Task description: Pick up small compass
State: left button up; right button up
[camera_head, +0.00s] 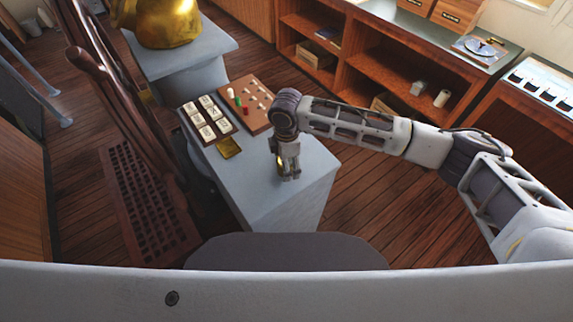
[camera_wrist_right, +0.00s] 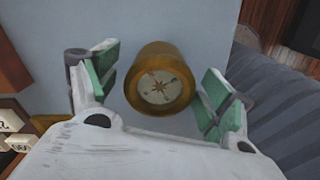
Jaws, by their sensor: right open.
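The small compass (camera_wrist_right: 160,82) is a round brass piece with a pale dial and a star-shaped rose. In the right wrist view it sits on the blue-grey table top, between the open green-padded fingers of my right gripper (camera_wrist_right: 160,90). My left gripper is not in view.
A tray of lettered tiles (camera_head: 207,119), a small brass plate (camera_head: 229,148) and a brown board with pegs (camera_head: 248,103) lie on the table, left of and behind my gripper. Wooden shelves (camera_head: 375,65) stand at the back right. Bare table surface lies around the gripper.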

jog(key=c, duration=1.3)
jog(key=shift+o, duration=0.2)
jog(key=shift+r, duration=0.1)
jog(key=shift+r+b, duration=0.5)
jog(key=shift+r, duration=4.45)
jog(key=shift+s+f, duration=0.1)
